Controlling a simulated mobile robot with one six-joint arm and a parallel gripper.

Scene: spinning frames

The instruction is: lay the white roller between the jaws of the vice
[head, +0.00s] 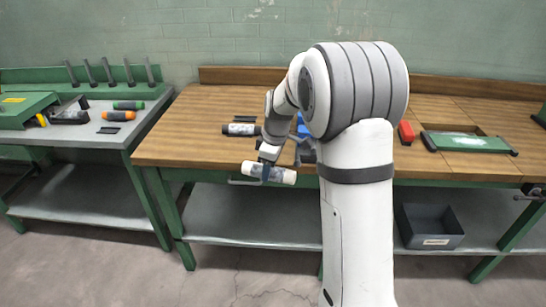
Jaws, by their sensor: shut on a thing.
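The white roller (284,176) is in my gripper (265,170), lying crosswise and nearly level, with its right end slightly lower in the picture. My gripper is shut around its middle, pointing down, and both roller ends show. The roller appears in front of the wooden bench's front edge; its exact height is hard to tell. A blue object (303,130) with grey metal parts, likely the vice, stands on the bench just right of my gripper. My arm hides much of it, and its jaws cannot be made out.
A dark-ended roller with a pale middle (241,129) lies on the wooden bench (185,135). Right of my arm are a red object (406,132) and a green-framed panel (466,142). A grey bin (429,226) sits on the lower shelf. A tool-covered side bench (75,137) stands left.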

